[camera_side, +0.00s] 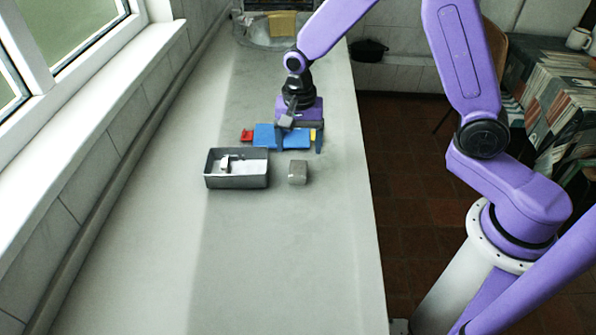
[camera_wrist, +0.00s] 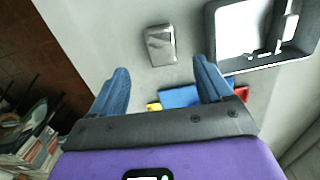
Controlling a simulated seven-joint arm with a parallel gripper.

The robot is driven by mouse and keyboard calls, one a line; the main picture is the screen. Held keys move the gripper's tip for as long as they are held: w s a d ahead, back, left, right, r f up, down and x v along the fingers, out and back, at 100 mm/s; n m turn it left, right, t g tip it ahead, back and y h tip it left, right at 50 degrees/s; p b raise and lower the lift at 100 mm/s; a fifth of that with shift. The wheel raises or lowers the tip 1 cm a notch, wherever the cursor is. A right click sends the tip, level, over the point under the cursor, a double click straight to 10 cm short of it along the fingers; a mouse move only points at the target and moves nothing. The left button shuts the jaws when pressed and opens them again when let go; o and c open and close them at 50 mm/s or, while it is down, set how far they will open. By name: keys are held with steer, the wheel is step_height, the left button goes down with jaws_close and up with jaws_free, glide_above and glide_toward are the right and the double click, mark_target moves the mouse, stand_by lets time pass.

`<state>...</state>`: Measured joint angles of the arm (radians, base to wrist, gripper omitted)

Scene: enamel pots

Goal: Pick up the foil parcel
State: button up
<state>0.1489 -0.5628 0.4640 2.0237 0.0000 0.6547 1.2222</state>
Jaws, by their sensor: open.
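The foil parcel (camera_side: 298,173) is a small silvery block on the pale counter, to the right of a grey metal tin. In the wrist view the parcel (camera_wrist: 160,45) lies beyond my fingertips, near the top centre. My gripper (camera_side: 299,145) is open and empty, with its two blue fingers pointing down behind the parcel in the side view. In the wrist view my gripper's fingers (camera_wrist: 161,65) are spread wide, and the parcel is not between them.
The open metal tin (camera_side: 236,184) stands close left of the parcel with something pale inside. A blue flat object (camera_side: 265,137) lies behind, with a red piece (camera_side: 247,135) and a yellow piece beside it. The counter's near part is clear; its right edge drops to the floor.

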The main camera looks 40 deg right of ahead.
mark_target(298, 168)
steer(key=shift+w+f, duration=0.1)
steer(key=shift+f, duration=3.45)
steer(key=shift+a, duration=0.1)
steer(key=c, duration=1.2)
